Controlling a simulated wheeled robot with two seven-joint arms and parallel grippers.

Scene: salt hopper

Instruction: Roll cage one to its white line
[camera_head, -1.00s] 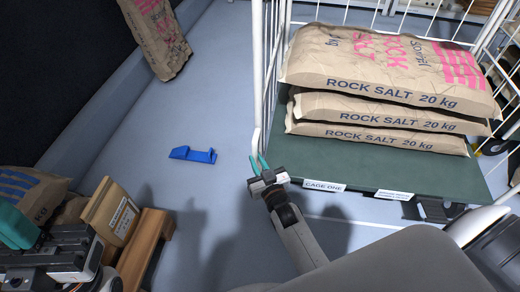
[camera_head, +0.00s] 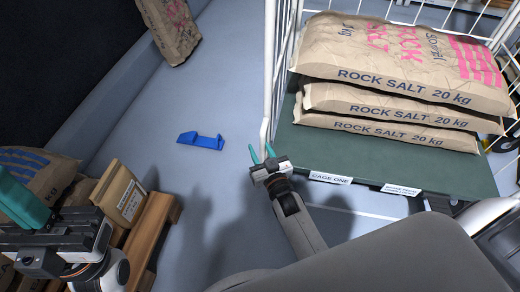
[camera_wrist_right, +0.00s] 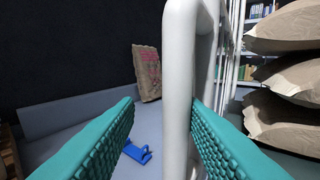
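Cage one (camera_head: 420,172) has white wire sides and a green deck with a "CAGE ONE" label on its front edge. It carries a stack of rock salt sacks (camera_head: 400,100). My right gripper (camera_head: 262,153) is at the cage's front left corner. In the right wrist view its teal fingers are apart, on either side of a white cage post (camera_wrist_right: 180,90), with gaps visible. A white line (camera_head: 355,212) shows on the floor just in front of the cage, partly hidden by my arm. My left gripper (camera_head: 25,205) is at the lower left, away from the cage; its finger gap is unclear.
A blue bracket-like piece (camera_head: 201,140) lies on the floor left of the cage. A sack (camera_head: 170,28) stands at the back by the dark wall. Sacks and a carton (camera_head: 120,195) sit on a wooden pallet (camera_head: 152,235) at the left.

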